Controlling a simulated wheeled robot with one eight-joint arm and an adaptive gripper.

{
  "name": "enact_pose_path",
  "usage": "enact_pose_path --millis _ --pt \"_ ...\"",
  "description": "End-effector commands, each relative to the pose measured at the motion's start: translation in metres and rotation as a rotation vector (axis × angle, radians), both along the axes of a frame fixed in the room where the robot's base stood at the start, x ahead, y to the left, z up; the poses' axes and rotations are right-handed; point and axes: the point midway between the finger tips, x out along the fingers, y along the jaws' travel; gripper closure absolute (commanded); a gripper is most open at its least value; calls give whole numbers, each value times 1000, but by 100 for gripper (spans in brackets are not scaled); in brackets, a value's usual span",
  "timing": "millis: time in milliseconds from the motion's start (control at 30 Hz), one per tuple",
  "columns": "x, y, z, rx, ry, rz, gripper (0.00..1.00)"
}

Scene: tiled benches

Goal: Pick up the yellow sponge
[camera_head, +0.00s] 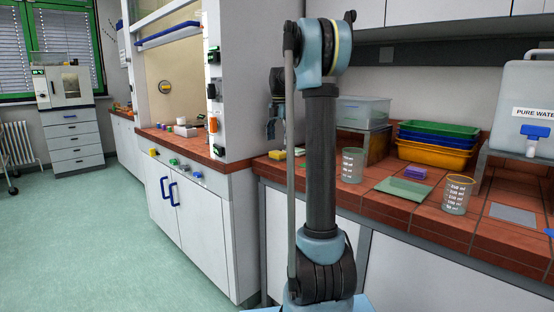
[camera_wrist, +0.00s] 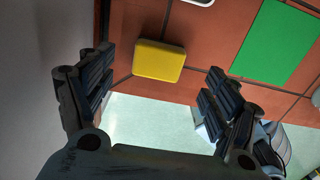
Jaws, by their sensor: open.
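The yellow sponge (camera_wrist: 158,60) lies on the red tiled bench near its front edge. In the wrist view it sits ahead of and between the fingers of my gripper (camera_wrist: 158,98), which is open and empty. The fingers are apart from the sponge. In the head view the sponge (camera_head: 277,155) shows as a small yellow block left of my arm.
A green mat (camera_wrist: 272,42) lies right of the sponge. A wall rises left of the sponge.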

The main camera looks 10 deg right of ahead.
Motion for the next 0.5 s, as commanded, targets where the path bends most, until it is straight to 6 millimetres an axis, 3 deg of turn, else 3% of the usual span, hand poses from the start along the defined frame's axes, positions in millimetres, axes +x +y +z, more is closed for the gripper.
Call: enact_pose_path --millis 267,500 --pt "-1 1 -18 0 0 0 18" --pt "-4 8 -48 0 0 -1 18"
